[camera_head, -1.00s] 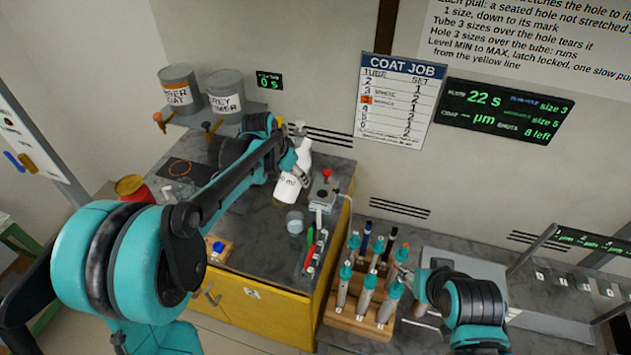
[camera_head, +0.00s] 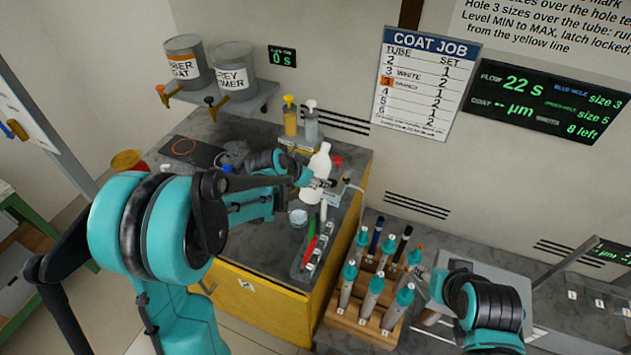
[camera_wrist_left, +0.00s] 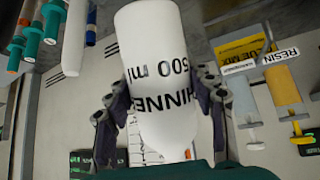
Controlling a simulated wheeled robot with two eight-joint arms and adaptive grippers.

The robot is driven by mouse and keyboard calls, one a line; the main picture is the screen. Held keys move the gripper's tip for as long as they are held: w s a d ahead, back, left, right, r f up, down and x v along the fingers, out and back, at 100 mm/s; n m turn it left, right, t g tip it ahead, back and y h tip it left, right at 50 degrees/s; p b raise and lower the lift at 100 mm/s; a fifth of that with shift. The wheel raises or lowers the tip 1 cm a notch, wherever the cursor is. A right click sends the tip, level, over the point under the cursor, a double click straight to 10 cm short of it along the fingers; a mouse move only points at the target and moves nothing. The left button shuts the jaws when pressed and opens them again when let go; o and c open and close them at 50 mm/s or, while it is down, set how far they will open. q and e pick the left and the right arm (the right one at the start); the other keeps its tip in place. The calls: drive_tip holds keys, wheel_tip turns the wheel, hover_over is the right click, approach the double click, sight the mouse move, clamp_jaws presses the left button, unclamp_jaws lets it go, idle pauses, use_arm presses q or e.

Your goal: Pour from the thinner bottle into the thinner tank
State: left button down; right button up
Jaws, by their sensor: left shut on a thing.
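The white thinner bottle (camera_head: 314,182) is in my left gripper (camera_head: 318,183), above the dark counter. In the head view it leans slightly, with its narrow neck up. In the left wrist view the bottle (camera_wrist_left: 160,75) shows black "THINNER 500 ml" lettering, with the gripper's fingers (camera_wrist_left: 165,100) closed on both sides. A small box with a red knob (camera_head: 337,161) is partly hidden behind the bottle; I cannot tell whether it is the thinner tank. My right gripper (camera_head: 432,284) is by the pen rack at lower right; its fingers are unclear.
A clear cup (camera_head: 298,217) stands below the bottle. Yellow (camera_head: 290,118) and grey (camera_head: 311,124) pump bottles stand behind. Red and green markers (camera_head: 309,247) lie in a tray at the counter's right edge. A rack (camera_head: 365,315) holds several teal-topped tools. Two labelled tanks (camera_head: 186,65) (camera_head: 235,75) sit on a shelf.

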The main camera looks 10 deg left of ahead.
use_arm(q)
drive_tip(key=t+b, duration=0.1)
drive_tip(key=t+h+b, duration=0.1)
drive_tip(key=w+t+b, duration=0.1)
drive_tip(key=b, duration=0.1)
drive_tip(key=shift+d+f+h, duration=0.2)
drive_tip(key=shift+d+h, duration=0.05)
drive_tip(key=shift+h, duration=0.05)
drive_tip(key=shift+w+d+r+t+h+b, duration=0.2)
drive_tip(key=shift+w+r+t+h+b, duration=0.15)
drive_tip(key=shift+t+b, duration=0.65)
